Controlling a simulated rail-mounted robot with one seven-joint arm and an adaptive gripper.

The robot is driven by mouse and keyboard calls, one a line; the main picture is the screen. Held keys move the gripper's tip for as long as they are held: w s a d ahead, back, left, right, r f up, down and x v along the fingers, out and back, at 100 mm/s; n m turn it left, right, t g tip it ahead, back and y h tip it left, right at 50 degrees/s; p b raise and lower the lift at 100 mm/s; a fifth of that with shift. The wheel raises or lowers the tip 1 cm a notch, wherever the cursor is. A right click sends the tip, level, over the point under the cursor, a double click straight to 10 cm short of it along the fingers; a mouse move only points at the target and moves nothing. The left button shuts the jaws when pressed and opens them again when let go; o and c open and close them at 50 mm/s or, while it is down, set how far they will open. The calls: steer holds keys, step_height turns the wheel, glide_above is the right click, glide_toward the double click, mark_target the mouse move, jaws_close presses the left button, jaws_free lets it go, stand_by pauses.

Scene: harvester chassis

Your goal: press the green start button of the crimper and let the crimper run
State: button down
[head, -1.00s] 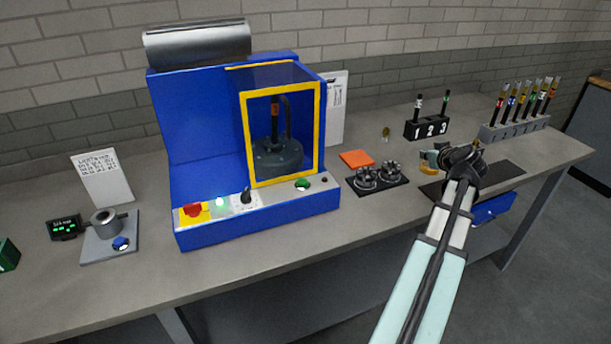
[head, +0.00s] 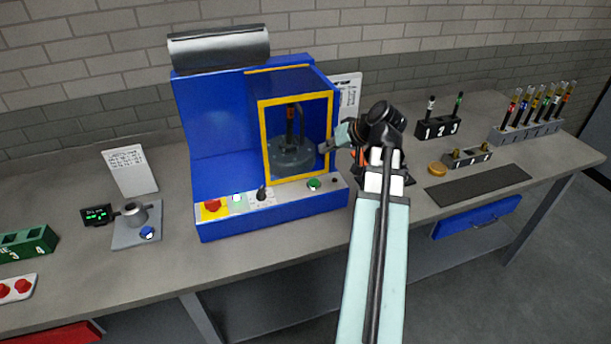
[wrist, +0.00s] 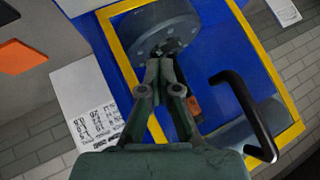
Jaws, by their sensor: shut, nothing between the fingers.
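The crimper (head: 225,130) is a blue machine with a yellow-framed guard (head: 330,120) over a dark grey round crimp head (head: 292,158). The crimp head also shows in the wrist view (wrist: 160,30). The green start button (head: 314,184) is on the right of the sloped front panel, uncovered. My gripper (head: 322,149) is shut and empty at the guard's right side, above and slightly right of the button. In the wrist view my gripper's fingertips (wrist: 165,62) overlap the guard opening; I cannot tell whether they touch anything. The button is not seen there.
A red button (head: 212,207), a pale green lamp (head: 238,199) and a black knob (head: 261,193) share the panel. The black handle (wrist: 245,115) stands out from the guard.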

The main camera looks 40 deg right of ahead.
mark_target(316, 182)
steer(key=shift+w+a+r+m+p, duration=0.15)
steer(key=shift+a+m, duration=0.1)
steer(key=shift+a, duration=0.25)
steer(key=shift+w+a+r+m+p, duration=0.1)
steer(key=shift+w+a+m, duration=0.1)
steer(key=shift+a, duration=0.3)
steer(key=shift+w+a+r+m+p, duration=0.15)
steer(key=shift+a+m, duration=0.1)
steer(key=shift+a, duration=0.25)
steer(key=shift+f, duration=0.15)
steer(key=shift+f+b, duration=2.95)
steer(key=shift+f, duration=1.35)
steer(key=shift+f, duration=0.45)
steer(key=shift+f+b, duration=0.4)
steer(key=shift+f, duration=0.05)
steer(key=shift+r, duration=0.15)
steer(key=shift+r+p, duration=0.65)
steer(key=shift+r, duration=0.1)
